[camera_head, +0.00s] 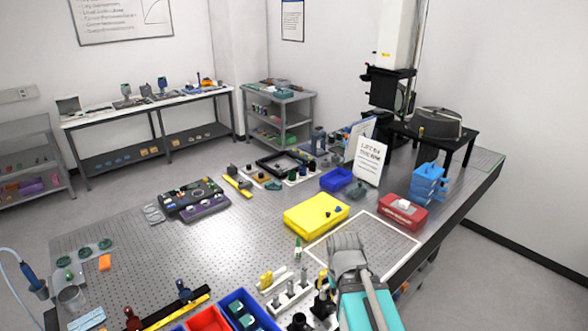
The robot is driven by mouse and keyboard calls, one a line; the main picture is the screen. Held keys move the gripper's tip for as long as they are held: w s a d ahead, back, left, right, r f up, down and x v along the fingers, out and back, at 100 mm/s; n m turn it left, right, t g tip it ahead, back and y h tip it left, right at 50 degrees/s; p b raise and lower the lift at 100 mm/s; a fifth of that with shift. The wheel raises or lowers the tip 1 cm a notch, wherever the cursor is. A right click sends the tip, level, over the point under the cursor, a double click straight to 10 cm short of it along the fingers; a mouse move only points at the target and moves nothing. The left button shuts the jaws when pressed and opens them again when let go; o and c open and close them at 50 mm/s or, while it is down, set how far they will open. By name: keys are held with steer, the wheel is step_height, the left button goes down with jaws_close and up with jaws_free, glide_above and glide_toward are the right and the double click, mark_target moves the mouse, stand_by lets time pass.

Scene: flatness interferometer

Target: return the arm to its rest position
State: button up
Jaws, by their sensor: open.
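My gripper (346,241) is at the lower middle of the head view, above the front part of the perforated metal table (150,265). My arm (365,305) reaches up to it from the bottom edge. The jaws are open and I see nothing held between them. The gripper overlaps the left part of a white-outlined square (385,248) on the table. The part of the table under the gripper and arm is hidden.
A yellow box (316,213) lies just beyond my gripper, and a red case (403,212) stands to the right. Small posts (291,293) and blue and red bins (208,320) crowd the left front. A white sign (369,161) stands farther back. The table's left middle is clear.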

step_height(320, 180, down, 19)
steer(key=b, duration=1.8)
steer(key=shift+f+b, duration=0.2)
steer(key=shift+b, duration=0.1)
steer(key=c, duration=0.6)
steer(key=shift+a, duration=0.1)
